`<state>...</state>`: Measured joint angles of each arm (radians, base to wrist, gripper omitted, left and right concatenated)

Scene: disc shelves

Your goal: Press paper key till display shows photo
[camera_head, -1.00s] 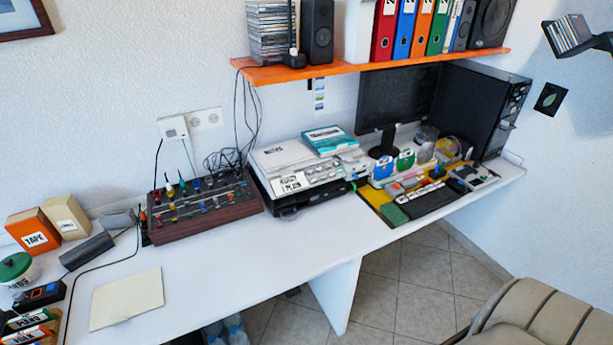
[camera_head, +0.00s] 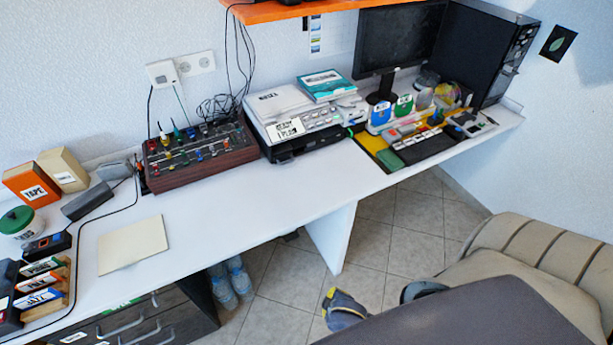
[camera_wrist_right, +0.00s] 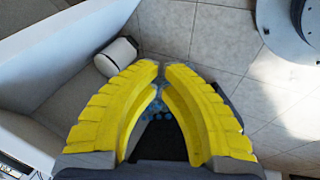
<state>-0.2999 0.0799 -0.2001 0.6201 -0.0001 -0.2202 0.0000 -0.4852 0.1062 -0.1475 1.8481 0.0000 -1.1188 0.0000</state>
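The white printer (camera_head: 275,103) stands at the back middle of the desk, with a row of small controls (camera_head: 322,122) along its front. I cannot make out which control is the paper key, or what any display there shows. A white card with print (camera_head: 290,130) is on its front left. My right gripper (camera_head: 331,296) is low at the bottom of the head view, over the floor in front of the desk and well apart from the printer. In the right wrist view its yellow fingers (camera_wrist_right: 161,72) meet at the tips, with nothing visible between them. My left gripper is not in view.
A teal box (camera_head: 322,84) lies on the printer. The desk (camera_head: 240,215) is clear in front of the printer. A padded chair (camera_head: 540,250) is at right.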

